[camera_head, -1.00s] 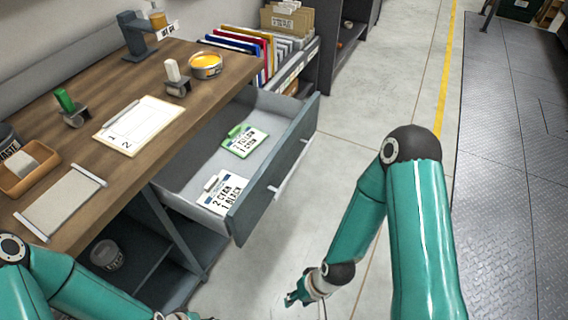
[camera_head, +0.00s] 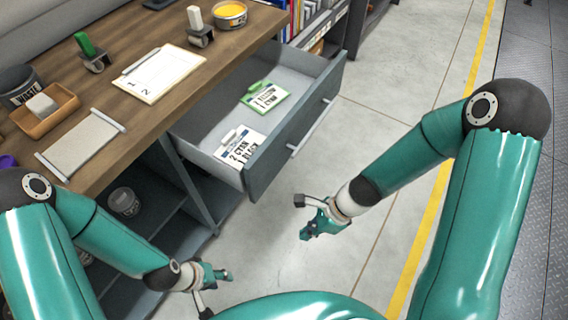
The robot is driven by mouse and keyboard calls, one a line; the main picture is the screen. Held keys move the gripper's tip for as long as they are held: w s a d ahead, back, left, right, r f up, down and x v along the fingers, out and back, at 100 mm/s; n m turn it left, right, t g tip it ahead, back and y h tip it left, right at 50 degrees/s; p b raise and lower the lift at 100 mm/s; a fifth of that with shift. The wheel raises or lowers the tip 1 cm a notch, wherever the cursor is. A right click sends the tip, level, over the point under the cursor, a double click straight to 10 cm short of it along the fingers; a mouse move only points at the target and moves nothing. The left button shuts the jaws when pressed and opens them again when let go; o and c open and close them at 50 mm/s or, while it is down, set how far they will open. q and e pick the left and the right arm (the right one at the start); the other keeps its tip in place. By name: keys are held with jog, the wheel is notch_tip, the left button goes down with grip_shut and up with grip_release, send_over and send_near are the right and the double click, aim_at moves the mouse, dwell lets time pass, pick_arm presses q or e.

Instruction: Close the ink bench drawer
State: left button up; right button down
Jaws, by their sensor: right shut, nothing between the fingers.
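The ink bench drawer (camera_head: 207,146) is pulled out from under the wooden bench top (camera_head: 139,117). Its grey front carries a light bar handle (camera_head: 311,128).
On the bench stand a clipboard (camera_head: 152,78), a green-handled stamp (camera_head: 91,52), a yellow ink tin (camera_head: 230,13) and a brown tray (camera_head: 46,118). An open shelf with a can (camera_head: 123,201) is below. The floor before the drawer is clear.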

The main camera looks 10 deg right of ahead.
aim_at(275, 164)
jog(key=w+d+r+m+t+b, duration=0.3)
jog(key=w+d+r+m+t, duration=0.25)
jog(key=w+r, duration=0.6)
jog(key=shift+t, duration=0.35)
jog(key=b+x, duration=0.1)
jog(key=x, duration=0.2)
jog(key=a+r+b+x, duration=0.1)
jog(key=x, duration=0.3)
jog(key=b+x, duration=0.2)
jog(key=x, duration=0.2)
jog(key=shift+w+a+r, duration=0.25)
jog(key=shift+w+a, duration=0.15)
jog(key=shift+a, duration=0.05)
pick_arm(q)
notch_tip(275, 164, down, 8)
pick_arm(e)
jog(key=shift+w+a, duration=0.4)
jog(key=shift+w, duration=0.05)
